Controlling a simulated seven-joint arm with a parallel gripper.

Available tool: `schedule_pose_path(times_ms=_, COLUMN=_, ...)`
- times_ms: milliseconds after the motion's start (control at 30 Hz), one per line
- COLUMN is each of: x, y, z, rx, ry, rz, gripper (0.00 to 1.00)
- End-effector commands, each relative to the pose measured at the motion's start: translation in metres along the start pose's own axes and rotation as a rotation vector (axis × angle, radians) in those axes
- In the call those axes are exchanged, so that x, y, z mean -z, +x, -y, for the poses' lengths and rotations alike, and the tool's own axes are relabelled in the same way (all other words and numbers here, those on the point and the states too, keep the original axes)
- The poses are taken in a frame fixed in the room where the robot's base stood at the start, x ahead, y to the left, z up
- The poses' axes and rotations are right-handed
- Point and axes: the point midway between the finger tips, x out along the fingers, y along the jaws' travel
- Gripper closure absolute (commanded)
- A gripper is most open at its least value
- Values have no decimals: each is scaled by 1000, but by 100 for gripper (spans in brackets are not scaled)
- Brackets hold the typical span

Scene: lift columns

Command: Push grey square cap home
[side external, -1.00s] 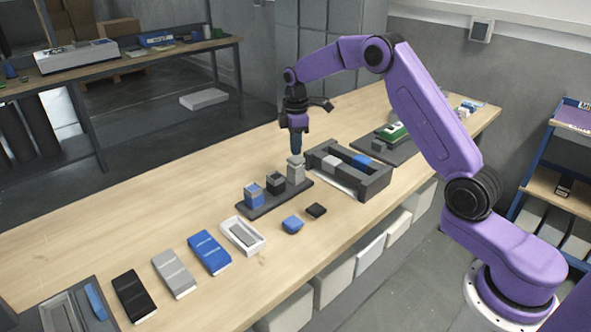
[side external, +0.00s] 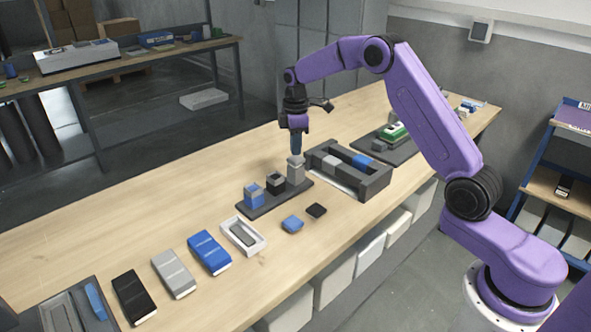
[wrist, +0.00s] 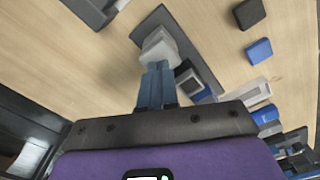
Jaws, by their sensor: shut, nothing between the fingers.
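The grey square cap (side external: 295,160) sits on top of the grey column (side external: 296,174), the rightmost and tallest of three columns on a dark base plate (side external: 259,208). Whether the cap is fully seated cannot be told. My gripper (side external: 296,152) is shut and empty, pointing down with its tips right at the top of the cap; contact cannot be told for sure. In the wrist view the shut blue-grey fingers (wrist: 157,68) reach to the light grey cap (wrist: 160,40) and hide part of it.
A black column (side external: 275,183) and a blue column (side external: 254,195) stand on the same plate. A dark rack (side external: 375,184) with grey and blue blocks stands just right. Loose blue (side external: 292,224) and black (side external: 316,210) caps lie in front.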

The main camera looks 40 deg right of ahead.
Motion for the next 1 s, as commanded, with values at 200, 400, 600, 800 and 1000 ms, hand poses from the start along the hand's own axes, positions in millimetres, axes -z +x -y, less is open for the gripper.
schedule_pose_path(times_ms=200, x=0, y=6, z=0, rx=1, ry=0, rz=0, gripper=100)
schedule_pose_path(times_ms=400, x=0, y=11, z=0, rx=2, ry=0, rz=1, gripper=100)
schedule_pose_path(times_ms=600, x=0, y=15, z=0, rx=0, ry=0, rz=0, gripper=100)
schedule_pose_path(times_ms=800, x=0, y=15, z=0, rx=1, ry=0, rz=0, gripper=100)
schedule_pose_path(times_ms=1000, x=0, y=16, z=0, rx=1, ry=0, rz=0, gripper=100)
